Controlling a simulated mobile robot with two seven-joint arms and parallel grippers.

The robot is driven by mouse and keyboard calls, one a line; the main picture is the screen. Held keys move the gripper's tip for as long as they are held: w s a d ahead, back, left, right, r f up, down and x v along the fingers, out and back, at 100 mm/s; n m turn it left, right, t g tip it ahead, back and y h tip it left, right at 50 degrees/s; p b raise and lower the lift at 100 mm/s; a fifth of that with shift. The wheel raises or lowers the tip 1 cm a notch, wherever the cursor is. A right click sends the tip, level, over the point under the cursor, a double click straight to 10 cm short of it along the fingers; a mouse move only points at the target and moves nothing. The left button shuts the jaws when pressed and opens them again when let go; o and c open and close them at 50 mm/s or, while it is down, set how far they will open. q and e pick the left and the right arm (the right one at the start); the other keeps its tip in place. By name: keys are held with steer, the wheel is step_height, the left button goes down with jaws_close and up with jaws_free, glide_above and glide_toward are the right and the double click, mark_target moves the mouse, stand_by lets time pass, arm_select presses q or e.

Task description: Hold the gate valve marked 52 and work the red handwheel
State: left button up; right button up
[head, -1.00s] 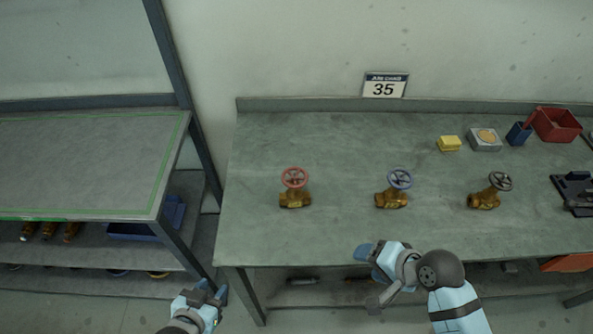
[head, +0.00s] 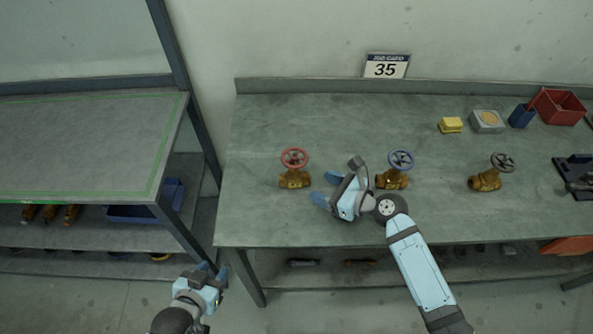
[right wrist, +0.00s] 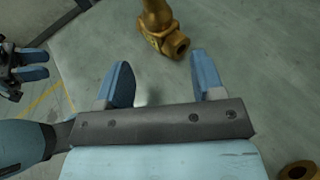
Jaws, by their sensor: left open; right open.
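A brass gate valve with a red handwheel (head: 294,159) stands upright at the left of the bench; its brass body (head: 294,179) shows below the wheel. No number 52 is readable on it. My right gripper (head: 325,188) is open and empty, just right of this valve, fingers pointing toward it. In the right wrist view a brass valve body (right wrist: 163,35) lies beyond the two open blue fingers, apart from them; its wheel is out of frame. My left gripper (head: 218,273) is open and empty, low in front of the bench's left end. It also shows in the right wrist view (right wrist: 36,66).
A valve with a blue wheel (head: 401,161) stands close behind my right gripper, and one with a black wheel (head: 502,162) further right. A sign reading 35 (head: 386,66) stands at the back. A yellow block (head: 450,125) and red bin (head: 560,107) sit back right.

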mark_target(304, 180)
steer(key=b+x, duration=0.2)
steer(key=x, duration=0.2)
steer(key=shift+w+f, duration=0.1)
steer(key=shift+f, duration=0.2)
steer(key=x, duration=0.2)
steer(key=shift+w+a+r+p, duration=0.2)
steer(key=shift+a+p, duration=0.1)
steer(key=shift+a, duration=0.1)
arm_select(q)
steer(key=shift+f, duration=1)
arm_select(e)
steer(key=shift+w+a+f, duration=0.3)
steer(key=shift+a, duration=0.2)
